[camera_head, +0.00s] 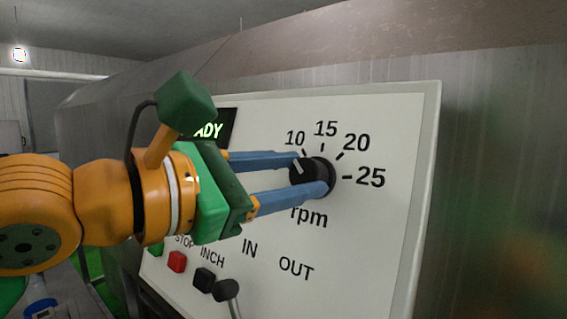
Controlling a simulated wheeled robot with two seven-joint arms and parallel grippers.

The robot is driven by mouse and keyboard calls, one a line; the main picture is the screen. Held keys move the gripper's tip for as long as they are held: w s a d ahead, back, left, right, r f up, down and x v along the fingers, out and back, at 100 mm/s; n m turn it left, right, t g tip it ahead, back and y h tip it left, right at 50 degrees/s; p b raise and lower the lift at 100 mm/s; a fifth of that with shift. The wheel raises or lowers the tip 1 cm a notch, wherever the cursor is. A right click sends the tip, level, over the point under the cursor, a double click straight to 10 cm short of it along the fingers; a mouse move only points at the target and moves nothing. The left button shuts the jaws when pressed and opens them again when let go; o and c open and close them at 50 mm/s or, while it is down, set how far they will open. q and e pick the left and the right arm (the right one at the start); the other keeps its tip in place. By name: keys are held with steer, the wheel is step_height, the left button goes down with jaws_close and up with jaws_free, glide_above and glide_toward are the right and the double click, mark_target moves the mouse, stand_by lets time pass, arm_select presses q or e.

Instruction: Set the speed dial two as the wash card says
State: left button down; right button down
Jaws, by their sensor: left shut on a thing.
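The black speed dial (311,171) sits on the white control panel (390,235), with marks 10, 15, 20 and 25 around it and "rpm" below. My left gripper (313,173) comes in from the left and is shut on the dial, one blue finger at its upper left side and one at its lower side. A white pointer line shows on the dial's face, toward the upper left, nearest the 10; the upper finger is close to it. My right gripper is not in view. I see no wash card.
A red STOP button (177,262), a black INCH button (204,280) and a lever with a black knob (226,290) sit low on the panel, near "IN" and "OUT". A display (218,130), partly hidden by my gripper, shows "ADY".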

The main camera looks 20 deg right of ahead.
arm_select(q)
steer(key=m, duration=0.2)
steer(key=m+g+p, duration=0.1)
steer(key=m, duration=0.1)
steer(key=shift+r+g+p, duration=0.2)
steer(key=shift+g+p, duration=0.1)
steer(key=m, duration=0.2)
steer(key=m+g+y, duration=0.1)
steer(key=m, duration=0.2)
steer(key=shift+w+m+g, duration=0.1)
steer(key=shift+m+g, duration=0.2)
steer(key=shift+c, duration=1.8)
jaws_free()
steer(key=shift+o, duration=0.2)
steer(key=shift+d, duration=0.1)
steer(key=shift+w, duration=0.1)
steer(key=b+v, duration=0.2)
steer(key=v, duration=0.5)
